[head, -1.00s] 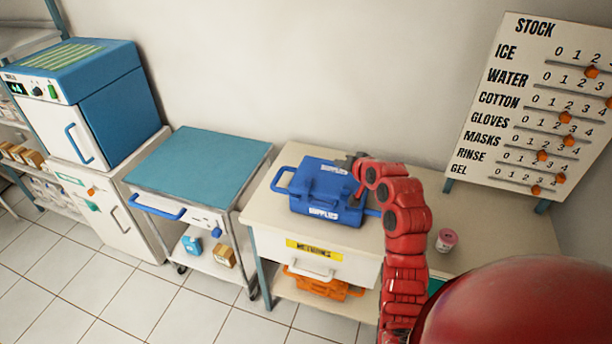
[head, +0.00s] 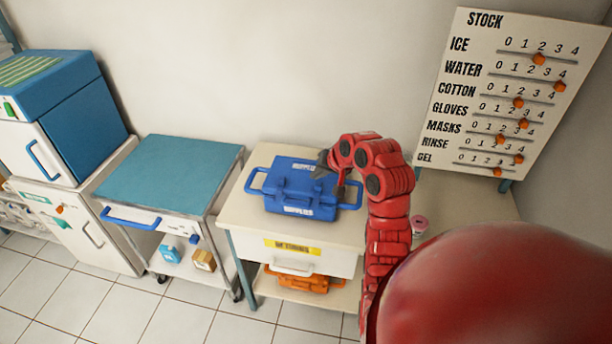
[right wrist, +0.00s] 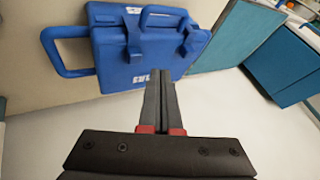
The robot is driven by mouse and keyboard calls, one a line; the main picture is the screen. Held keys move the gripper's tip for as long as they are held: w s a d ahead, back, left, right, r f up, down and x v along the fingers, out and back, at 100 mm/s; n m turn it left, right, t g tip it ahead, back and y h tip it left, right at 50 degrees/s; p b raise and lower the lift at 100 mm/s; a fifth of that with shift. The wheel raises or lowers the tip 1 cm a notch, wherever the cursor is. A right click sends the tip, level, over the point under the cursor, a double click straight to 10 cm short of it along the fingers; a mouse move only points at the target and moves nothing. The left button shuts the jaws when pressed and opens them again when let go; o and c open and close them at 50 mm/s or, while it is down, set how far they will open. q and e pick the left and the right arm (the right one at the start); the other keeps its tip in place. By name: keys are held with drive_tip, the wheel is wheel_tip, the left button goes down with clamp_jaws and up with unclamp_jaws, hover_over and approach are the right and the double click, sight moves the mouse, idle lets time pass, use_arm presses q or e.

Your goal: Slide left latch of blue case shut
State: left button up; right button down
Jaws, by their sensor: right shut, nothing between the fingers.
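The blue case (head: 283,197) lies closed on top of the cream cabinet, with side handles and white labels on its lid and front. My right gripper (head: 338,192) is at the right part of the case, its fingers pointing down. In the right wrist view the shut, empty fingers (right wrist: 160,88) overlap the lower edge of the case (right wrist: 112,62); I cannot tell whether they touch it. Two strap-like latches show there, one left (right wrist: 133,42) and one right (right wrist: 190,42); their exact positions are unclear. My left gripper is out of view.
The cream cabinet (head: 245,215) has a yellow-labelled drawer, with an orange case (head: 305,281) below. A teal-topped cart (head: 170,165) stands to the left. A pink-lidded jar (head: 420,224) is right of my arm. A stock board (head: 470,45) stands at the back right.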

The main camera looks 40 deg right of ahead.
sight(280, 179)
drive_tip(key=p+x, duration=0.2)
drive_tip(key=x, duration=0.6)
drive_tip(key=shift+w+a+r+p, duration=0.1)
drive_tip(key=shift+p, duration=0.25)
drive_tip(key=w+a+p, duration=0.2)
drive_tip(key=shift+w+f, duration=0.3)
drive_tip(key=shift+w+a+f, duration=0.1)
drive_tip(key=shift+w+a, duration=0.2)
drive_tip(key=shift+w, duration=0.1)
drive_tip(key=shift+w+a+b, duration=0.7)
drive_tip(key=shift+w+a, duration=0.2)
drive_tip(key=shift+w, duration=0.15)
drive_tip(key=shift+w+a, duration=0.2)
drive_tip(key=shift+w, duration=0.1)
